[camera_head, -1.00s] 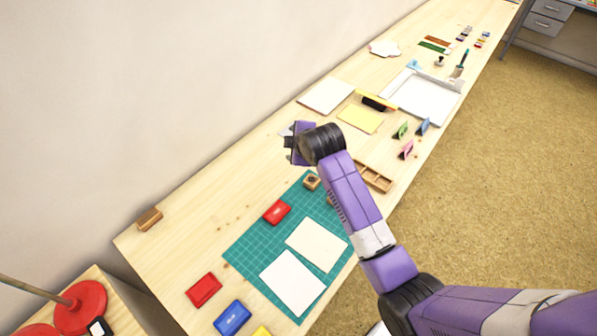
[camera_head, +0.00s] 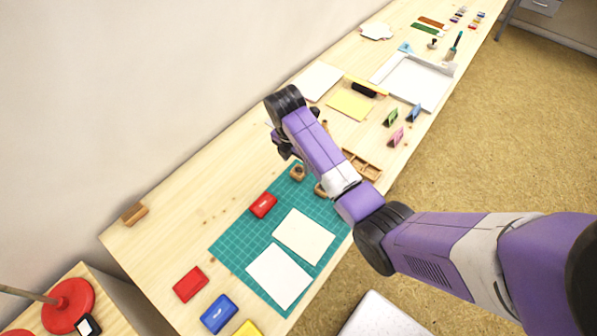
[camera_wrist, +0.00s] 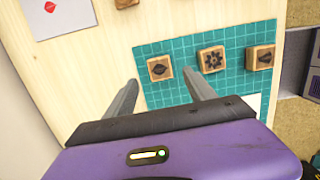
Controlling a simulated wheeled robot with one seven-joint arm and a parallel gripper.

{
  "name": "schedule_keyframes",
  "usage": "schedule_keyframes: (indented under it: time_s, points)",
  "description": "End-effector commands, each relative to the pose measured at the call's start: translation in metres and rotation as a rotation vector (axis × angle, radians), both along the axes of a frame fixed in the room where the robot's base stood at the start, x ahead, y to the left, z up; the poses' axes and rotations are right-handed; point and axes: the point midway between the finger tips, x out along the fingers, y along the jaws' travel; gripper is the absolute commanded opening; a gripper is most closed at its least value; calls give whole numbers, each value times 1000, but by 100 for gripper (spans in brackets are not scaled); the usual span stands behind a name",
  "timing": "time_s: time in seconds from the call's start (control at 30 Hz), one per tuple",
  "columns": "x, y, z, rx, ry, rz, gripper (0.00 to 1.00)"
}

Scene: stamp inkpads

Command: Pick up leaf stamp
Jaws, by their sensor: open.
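Small wooden stamp blocks with dark marks stand on the green mat. One has a pointed, leaf-like mark; this leaf stamp (camera_wrist: 160,69) is at the mat's edge in the wrist view. It appears to be the block at the mat's far corner (camera_head: 298,172) in the head view. My gripper (camera_wrist: 161,80) is open and empty, its fingertips to either side of the leaf stamp in the picture, apart from it. In the head view my gripper (camera_head: 283,146) hangs over the table just beyond that corner, partly hidden by my wrist.
To the right in the wrist view are a flower-marked stamp (camera_wrist: 211,58) and another stamp (camera_wrist: 260,56). Another wooden block (camera_wrist: 125,3) lies on bare wood. A red inkpad (camera_head: 263,205) and pale sheets (camera_head: 303,236) lie on the green mat (camera_head: 235,245).

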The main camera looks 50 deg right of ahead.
Motion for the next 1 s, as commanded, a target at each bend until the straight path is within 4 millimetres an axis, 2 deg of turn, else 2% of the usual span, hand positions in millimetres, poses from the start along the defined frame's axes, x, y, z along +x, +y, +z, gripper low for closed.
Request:
schedule_keyframes:
  time_s: [0.4, 0.7, 1.0]
  points:
    - [-1, -9, -49, 0, 0, -3, 64]
    - [0, -9, -54, -1, -2, -3, 64]
    - [0, -9, -54, -1, -2, -3, 5]
